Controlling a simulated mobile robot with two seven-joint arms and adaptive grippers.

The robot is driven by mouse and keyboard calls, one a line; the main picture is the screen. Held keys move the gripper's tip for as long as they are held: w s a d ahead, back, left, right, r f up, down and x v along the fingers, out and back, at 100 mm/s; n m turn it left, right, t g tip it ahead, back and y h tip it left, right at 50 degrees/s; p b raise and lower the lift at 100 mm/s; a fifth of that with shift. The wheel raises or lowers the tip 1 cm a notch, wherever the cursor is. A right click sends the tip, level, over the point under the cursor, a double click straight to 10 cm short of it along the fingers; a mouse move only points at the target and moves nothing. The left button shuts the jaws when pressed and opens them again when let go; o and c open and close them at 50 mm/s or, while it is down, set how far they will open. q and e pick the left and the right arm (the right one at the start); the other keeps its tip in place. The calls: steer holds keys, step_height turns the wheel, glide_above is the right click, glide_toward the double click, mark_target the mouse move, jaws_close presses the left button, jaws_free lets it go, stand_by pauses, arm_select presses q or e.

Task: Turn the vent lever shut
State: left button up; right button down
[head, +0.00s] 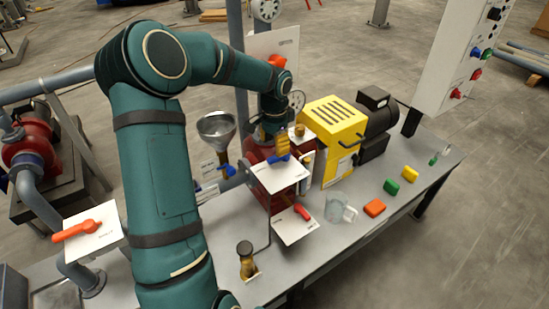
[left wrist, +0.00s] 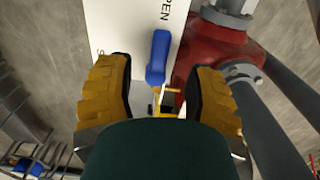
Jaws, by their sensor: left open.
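A blue lever (head: 278,159) stands over a white plate (head: 282,178) on the red machine. The lever also shows in the left wrist view (left wrist: 159,58), over a white plate lettered "OPEN" on one side and partly hidden lettering on the other. I cannot read which lever is named vent. My left gripper (head: 283,145) is right at the blue lever. In the left wrist view its yellow fingers (left wrist: 160,98) are spread, with the lever in line with the gap between them; neither finger clearly touches it. My right gripper is not in view.
A red lever (head: 302,212) on a lower plate, an orange lever (head: 76,231) at the left and a steel funnel (head: 216,126) are near. A clear jug (head: 339,208) and several coloured blocks lie on the bench (head: 345,250). A yellow-housed motor unit (head: 336,130) stands right.

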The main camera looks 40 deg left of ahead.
mark_target(275, 157)
arm_select(q)
steer(key=shift+f, duration=2.55)
jaws_close()
